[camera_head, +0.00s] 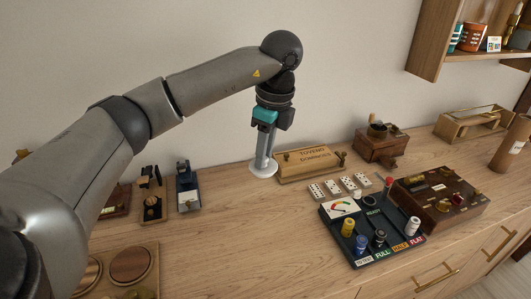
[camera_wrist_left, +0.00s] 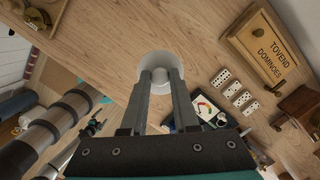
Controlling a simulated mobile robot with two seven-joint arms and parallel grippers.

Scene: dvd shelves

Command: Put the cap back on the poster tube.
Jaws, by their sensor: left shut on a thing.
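My left gripper (camera_head: 264,158) points straight down near the back of the wooden counter, left of the dominoes box. It is shut on a round white cap (camera_head: 262,170), gripping the knob in its middle. In the left wrist view the cap (camera_wrist_left: 153,66) shows as a white disc between and beyond the fingertips (camera_wrist_left: 161,76). I cannot tell whether the cap touches the counter. A brown cylinder with a small white label, which looks like the poster tube (camera_head: 509,148), stands at the far right edge of the head view, well apart from the cap. My right gripper is not in view.
The dominoes box (camera_head: 308,163) stands right of the gripper, with several dominoes (camera_head: 334,187) before it. A tester tray (camera_head: 368,230) and a dark wooden box (camera_head: 438,198) lie between cap and tube. The counter's front middle (camera_head: 250,235) is clear. A wall shelf (camera_head: 455,58) hangs upper right.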

